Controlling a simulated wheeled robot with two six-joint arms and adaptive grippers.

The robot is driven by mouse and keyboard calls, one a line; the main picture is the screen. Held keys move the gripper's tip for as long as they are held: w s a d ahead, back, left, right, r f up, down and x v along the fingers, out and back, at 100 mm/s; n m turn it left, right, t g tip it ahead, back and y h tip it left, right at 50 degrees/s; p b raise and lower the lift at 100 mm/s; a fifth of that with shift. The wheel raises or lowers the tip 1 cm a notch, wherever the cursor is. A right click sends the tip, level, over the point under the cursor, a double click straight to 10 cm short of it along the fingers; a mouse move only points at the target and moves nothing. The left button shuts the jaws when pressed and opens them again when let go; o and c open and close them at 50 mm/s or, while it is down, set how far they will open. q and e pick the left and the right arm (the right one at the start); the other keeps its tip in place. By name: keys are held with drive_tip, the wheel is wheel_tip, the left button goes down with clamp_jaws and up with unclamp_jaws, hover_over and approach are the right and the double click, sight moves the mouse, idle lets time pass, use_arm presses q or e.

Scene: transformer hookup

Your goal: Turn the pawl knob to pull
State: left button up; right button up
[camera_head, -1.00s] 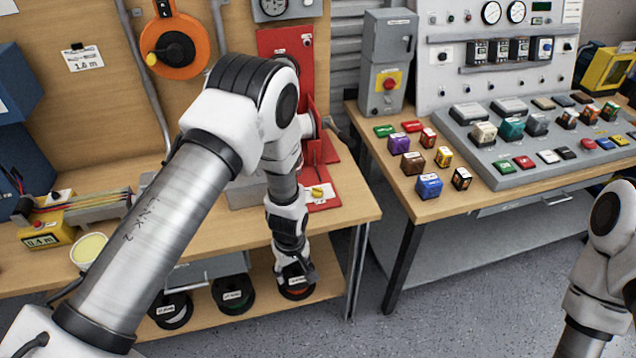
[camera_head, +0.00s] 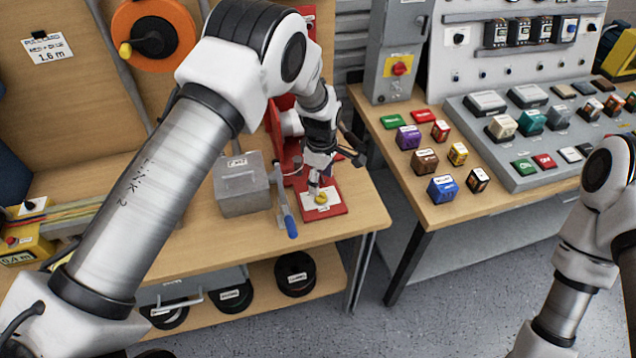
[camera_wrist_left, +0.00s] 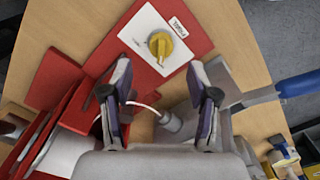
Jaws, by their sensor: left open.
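The pawl knob (camera_head: 320,199) is a small yellow knob on a white plate (camera_head: 330,204) on the red base (camera_head: 309,210) at the bench's front right. In the left wrist view the yellow knob (camera_wrist_left: 160,45) sits near the top centre, its pointer ridge running down and slightly right. My left gripper (camera_head: 316,184) points down at the knob from close above. In the left wrist view its fingertips (camera_wrist_left: 160,72) are apart with nothing between them, and the knob appears just beyond the gap. My right arm shows at the right edge; its gripper is out of view.
A grey box (camera_head: 241,188) and a blue-handled lever (camera_head: 290,226) stand left of the red base. The blue handle (camera_wrist_left: 300,83) shows at right in the wrist view. The second table (camera_head: 400,185) holds coloured blocks and a control panel (camera_head: 555,128).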

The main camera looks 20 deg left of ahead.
sight(321, 194)
use_arm(q)
drive_tip(key=f, duration=0.2)
drive_tip(key=f+p, duration=0.1)
drive_tip(key=shift+s+d, duration=0.25)
drive_tip(key=shift+s, duration=0.15)
drive_tip(key=f, duration=0.2)
drive_tip(key=shift+w+a+f, duration=0.3)
drive_tip(key=shift+w, duration=0.1)
drive_tip(key=shift+f, duration=0.2)
drive_tip(key=shift+s+r, duration=0.1)
drive_tip(key=shift+r, duration=0.05)
drive_tip(key=shift+c, duration=0.4)
drive_tip(key=shift+s+d+r, duration=0.1)
drive_tip(key=shift+d, duration=0.05)
drive_tip(key=c, duration=0.5)
clamp_jaws()
